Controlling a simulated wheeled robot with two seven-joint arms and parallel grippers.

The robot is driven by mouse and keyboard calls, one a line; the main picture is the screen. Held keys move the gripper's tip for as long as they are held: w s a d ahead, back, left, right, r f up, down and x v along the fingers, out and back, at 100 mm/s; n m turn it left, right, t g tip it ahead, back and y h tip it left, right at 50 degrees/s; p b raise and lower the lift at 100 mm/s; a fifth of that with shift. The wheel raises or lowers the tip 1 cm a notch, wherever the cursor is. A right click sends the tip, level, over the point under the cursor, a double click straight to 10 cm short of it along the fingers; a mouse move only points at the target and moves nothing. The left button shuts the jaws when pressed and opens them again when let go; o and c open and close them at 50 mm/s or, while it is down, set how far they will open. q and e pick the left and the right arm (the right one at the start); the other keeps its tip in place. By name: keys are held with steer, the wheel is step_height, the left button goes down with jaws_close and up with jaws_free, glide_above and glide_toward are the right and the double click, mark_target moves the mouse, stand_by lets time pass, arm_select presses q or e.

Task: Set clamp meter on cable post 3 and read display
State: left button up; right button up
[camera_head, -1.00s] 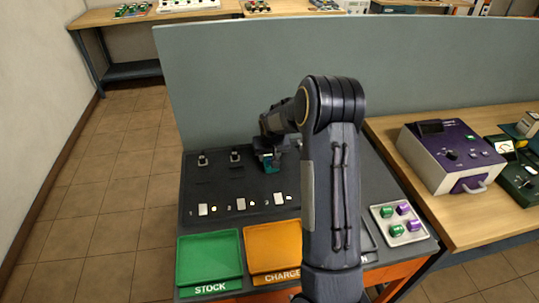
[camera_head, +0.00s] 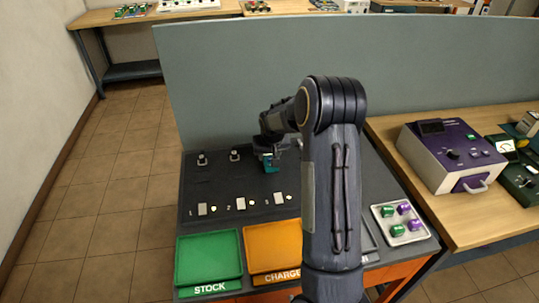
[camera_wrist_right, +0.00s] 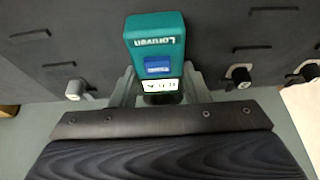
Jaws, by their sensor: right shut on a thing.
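A teal clamp meter (camera_wrist_right: 153,42) with a blue patch and a small lit display (camera_wrist_right: 160,86) is held in my right gripper (camera_wrist_right: 160,98). The lettering appears upside down and the display's characters are too small to read surely. In the head view the meter (camera_head: 269,163) is at the back row of the dark panel (camera_head: 225,178), in line with two visible cable posts, the left post (camera_head: 202,159) and the middle post (camera_head: 235,156). My left gripper is out of view.
White switches with lamps (camera_head: 240,203) line the panel's front. A green STOCK tray (camera_head: 208,258) and orange CHARGE tray (camera_head: 272,248) lie before it. A grey partition (camera_head: 230,80) stands behind. A purple-fronted instrument (camera_head: 455,155) sits on the right bench. My right arm hides the panel's right part.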

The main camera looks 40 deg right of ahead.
steer(key=shift+f+b, duration=0.55)
steer(key=shift+f, duration=0.05)
stand_by(0.4)
steer(key=o, duration=0.9)
steer(key=shift+c, duration=0.2)
steer(key=shift+p+v, duration=2.65)
steer(key=shift+v, duration=2.6)
steer(key=shift+s+r, duration=0.15)
steer(key=shift+r, duration=0.15)
